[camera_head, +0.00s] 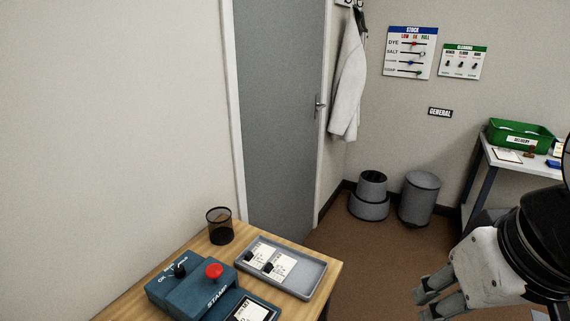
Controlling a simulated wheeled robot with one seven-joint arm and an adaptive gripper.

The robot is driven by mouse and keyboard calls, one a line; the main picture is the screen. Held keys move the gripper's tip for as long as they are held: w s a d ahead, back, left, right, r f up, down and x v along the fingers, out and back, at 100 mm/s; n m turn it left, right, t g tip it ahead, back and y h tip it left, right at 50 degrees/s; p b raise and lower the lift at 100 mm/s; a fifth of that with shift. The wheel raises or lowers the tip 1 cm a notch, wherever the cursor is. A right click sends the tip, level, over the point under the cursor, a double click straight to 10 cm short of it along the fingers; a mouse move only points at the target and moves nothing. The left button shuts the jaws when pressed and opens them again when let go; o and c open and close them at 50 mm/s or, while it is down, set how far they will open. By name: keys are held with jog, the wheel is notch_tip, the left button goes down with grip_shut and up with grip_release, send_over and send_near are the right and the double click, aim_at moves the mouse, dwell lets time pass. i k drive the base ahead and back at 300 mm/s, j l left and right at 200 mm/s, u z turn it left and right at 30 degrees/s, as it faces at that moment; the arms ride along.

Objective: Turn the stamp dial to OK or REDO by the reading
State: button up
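The blue stamp box (160,290) stands on the wooden desk at the lower left. Its black dial (180,270) is on the left part of its top, beside small white lettering that includes OK. The dial's exact pointing is too small to tell. A red button (214,271) sits to the right of the dial. A dark-framed white card or panel (252,309) at the box's front right is cut by the picture's lower edge, and its text is not readable. My gripper (427,304) is at the lower right, well away from the box, with its fingers apart and nothing seen between them.
A grey tray (312,280) with labelled cards lies right of the box, and a black mesh cup (220,225) stands behind it. A side table (484,150) holds a green crate (520,136).

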aim_at(179, 271)
jog(key=u, duration=1.05)
jog(key=i+l+u, duration=0.1)
jog(key=l+u, duration=0.1)
jog(key=l, duration=0.25)
jog(key=i, duration=0.05)
